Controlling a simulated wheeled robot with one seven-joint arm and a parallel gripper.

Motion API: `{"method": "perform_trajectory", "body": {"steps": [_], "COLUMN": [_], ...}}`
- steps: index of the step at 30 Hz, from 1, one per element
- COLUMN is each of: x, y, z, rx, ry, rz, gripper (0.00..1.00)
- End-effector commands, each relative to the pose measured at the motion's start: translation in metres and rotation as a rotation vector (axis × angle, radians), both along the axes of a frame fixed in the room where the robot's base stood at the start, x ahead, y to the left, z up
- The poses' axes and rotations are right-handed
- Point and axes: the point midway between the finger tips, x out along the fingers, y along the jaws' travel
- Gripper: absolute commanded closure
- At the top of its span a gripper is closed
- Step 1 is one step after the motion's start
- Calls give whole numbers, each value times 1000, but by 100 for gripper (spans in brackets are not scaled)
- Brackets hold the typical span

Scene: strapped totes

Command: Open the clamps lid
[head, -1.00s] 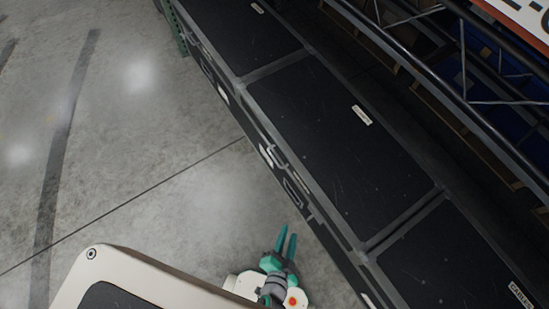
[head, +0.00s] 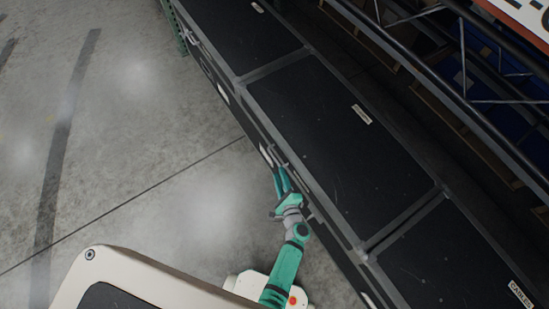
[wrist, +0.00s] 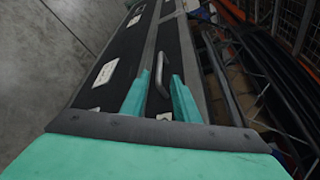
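A row of black cases with grey edges runs diagonally through the head view. The middle case's lid (head: 335,135) lies flat and closed. My gripper (head: 280,172) is at that case's front side, near the lid's front edge. In the wrist view my gripper's two teal fingers (wrist: 161,88) are open, with a gap between them. A grey bar handle (wrist: 159,77) on the case shows in that gap; I cannot tell whether the fingers touch it.
A neighbouring case with a "CABLES" label (head: 521,294) stands at the lower right. Dark metal racking (head: 480,95) runs behind the cases. The concrete floor (head: 130,130) in front of them is clear.

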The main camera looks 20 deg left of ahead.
Motion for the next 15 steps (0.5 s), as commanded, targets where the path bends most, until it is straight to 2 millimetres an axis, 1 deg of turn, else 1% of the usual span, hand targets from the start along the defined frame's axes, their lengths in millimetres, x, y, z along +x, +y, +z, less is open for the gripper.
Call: {"method": "perform_trajectory", "body": {"steps": [9,15], "x": [44,67], "y": [29,44], "z": [-11,-18], "rx": [-2,-3], "ry": [0,0], "rz": [2,2], "gripper": [72,72]}}
